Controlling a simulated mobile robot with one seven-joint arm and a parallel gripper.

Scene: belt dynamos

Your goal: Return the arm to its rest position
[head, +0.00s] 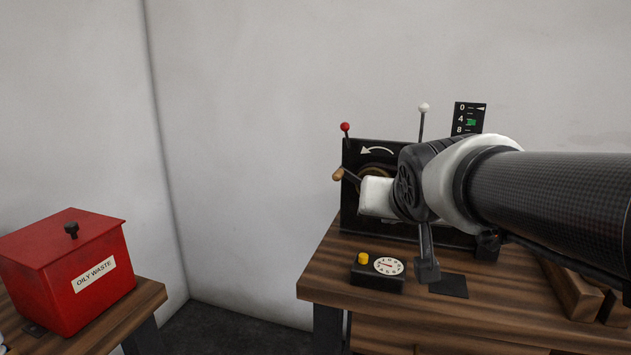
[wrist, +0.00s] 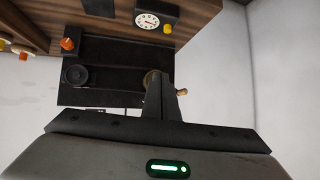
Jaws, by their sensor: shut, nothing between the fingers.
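My gripper (head: 428,272) hangs at the end of my arm in front of the black dynamo machine (head: 350,205) in the head view. The machine's crank has a wooden handle (head: 339,174), which also shows beside the fingers in the wrist view (wrist: 181,92). My arm hides much of the machine in the head view.
The wooden table (head: 330,275) bears a dial box with a yellow button (head: 377,285) and wooden blocks (head: 575,290). A red-knobbed lever (head: 345,128), a white-knobbed lever (head: 423,109) and a scale plate (head: 470,117) rise there. A red oily-waste bin (head: 70,270) stands left on another table.

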